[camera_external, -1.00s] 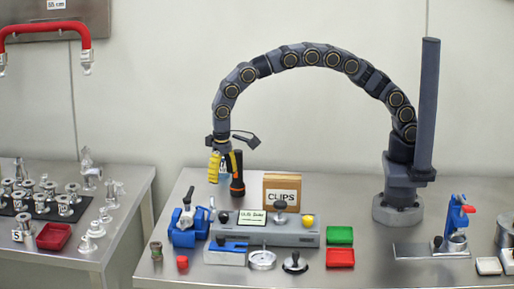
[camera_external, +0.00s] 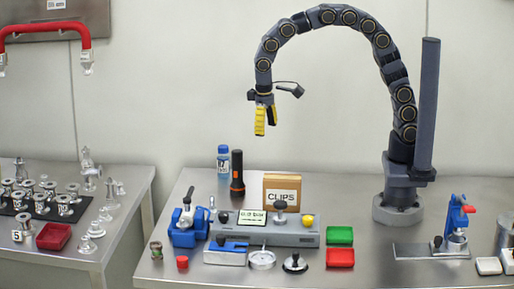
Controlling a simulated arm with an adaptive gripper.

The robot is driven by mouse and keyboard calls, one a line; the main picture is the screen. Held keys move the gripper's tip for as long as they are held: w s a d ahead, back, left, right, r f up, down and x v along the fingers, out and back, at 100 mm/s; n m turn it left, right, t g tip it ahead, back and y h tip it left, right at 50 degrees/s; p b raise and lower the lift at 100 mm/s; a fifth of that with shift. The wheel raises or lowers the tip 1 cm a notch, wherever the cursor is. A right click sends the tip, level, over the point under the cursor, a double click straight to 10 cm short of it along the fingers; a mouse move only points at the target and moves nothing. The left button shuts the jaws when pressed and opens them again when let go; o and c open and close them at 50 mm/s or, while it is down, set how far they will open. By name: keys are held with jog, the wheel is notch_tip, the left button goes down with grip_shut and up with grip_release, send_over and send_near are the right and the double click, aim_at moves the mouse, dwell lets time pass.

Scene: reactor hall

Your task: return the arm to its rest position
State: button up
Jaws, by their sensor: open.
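My gripper (camera_external: 265,130) hangs in the air, fingers pointing down, above the CLIPS box and well clear of the table. Its yellow fingers hold nothing that I can see. My arm (camera_external: 380,60) arches up from its base at the right of the table and curves over to the left. The dark upright post beside the base stands behind the arm.
Below my gripper are a black flashlight (camera_external: 237,173), a blue bottle (camera_external: 223,163), the CLIPS box (camera_external: 283,192) and a grey device (camera_external: 268,230). The air around the gripper is free.

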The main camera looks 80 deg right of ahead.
jog(key=s+d+r+n, duration=0.1)
jog(key=s+d, duration=0.1)
jog(key=s, duration=0.7)
jog(key=s+d+r+n, duration=0.1)
jog(key=s+d, duration=0.1)
jog(key=s, duration=0.7)
jog(key=s+d+r+n+g, duration=0.1)
jog(key=s+d+n, duration=0.1)
jog(key=s, duration=0.7)
jog(key=shift+s+d, duration=0.25)
jog(key=shift+d, duration=0.2)
